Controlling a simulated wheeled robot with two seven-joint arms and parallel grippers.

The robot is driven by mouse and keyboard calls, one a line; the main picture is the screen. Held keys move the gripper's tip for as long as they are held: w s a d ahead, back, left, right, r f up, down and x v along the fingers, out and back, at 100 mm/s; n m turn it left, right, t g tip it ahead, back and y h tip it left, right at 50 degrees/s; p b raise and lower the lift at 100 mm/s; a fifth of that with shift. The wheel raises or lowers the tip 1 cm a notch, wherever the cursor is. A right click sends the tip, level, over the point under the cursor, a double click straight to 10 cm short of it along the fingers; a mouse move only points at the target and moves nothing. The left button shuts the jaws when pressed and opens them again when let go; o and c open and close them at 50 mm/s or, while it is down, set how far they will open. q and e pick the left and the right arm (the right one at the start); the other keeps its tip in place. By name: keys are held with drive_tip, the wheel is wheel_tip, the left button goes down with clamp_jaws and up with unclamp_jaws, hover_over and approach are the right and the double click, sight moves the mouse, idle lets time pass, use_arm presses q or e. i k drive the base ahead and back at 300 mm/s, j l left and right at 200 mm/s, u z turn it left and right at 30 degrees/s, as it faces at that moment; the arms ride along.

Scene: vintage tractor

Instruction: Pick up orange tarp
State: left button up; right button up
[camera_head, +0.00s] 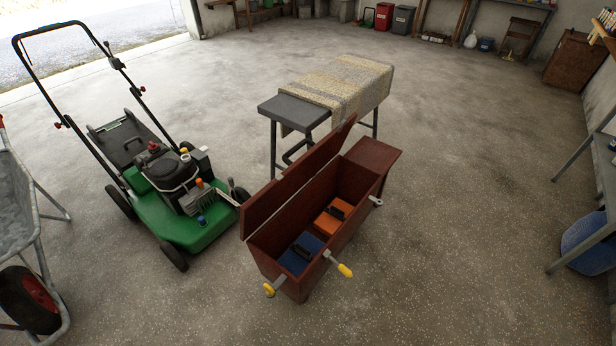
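An orange folded piece (328,222), which looks like the tarp, lies flat inside an open dark red-brown wooden chest (349,236). A dark strap or handle-like piece sits on top of it. A similar blue piece (296,262), also with a dark piece on it, lies beside it toward the near-left end of the chest. The chest's lid (297,182) stands raised along its left side. Neither of my grippers is in view.
Yellow-handled metal parts (344,270) stick out of the chest's near side. A bench with a draped patterned cloth (345,80) stands behind it. A green lawn mower (180,215) is left, a wheelbarrow (20,205) far left. Open floor (460,190) lies to the right.

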sight(333, 217)
drive_tip(key=i+j+z, duration=0.15)
drive_tip(key=j+z, duration=0.35)
drive_tip(key=j, duration=0.45)
drive_tip(key=j+z, duration=0.45)
drive_tip(key=j, duration=0.45)
drive_tip(key=i+j+z, duration=0.35)
drive_tip(key=i+j, duration=0.2)
drive_tip(key=j, duration=0.35)
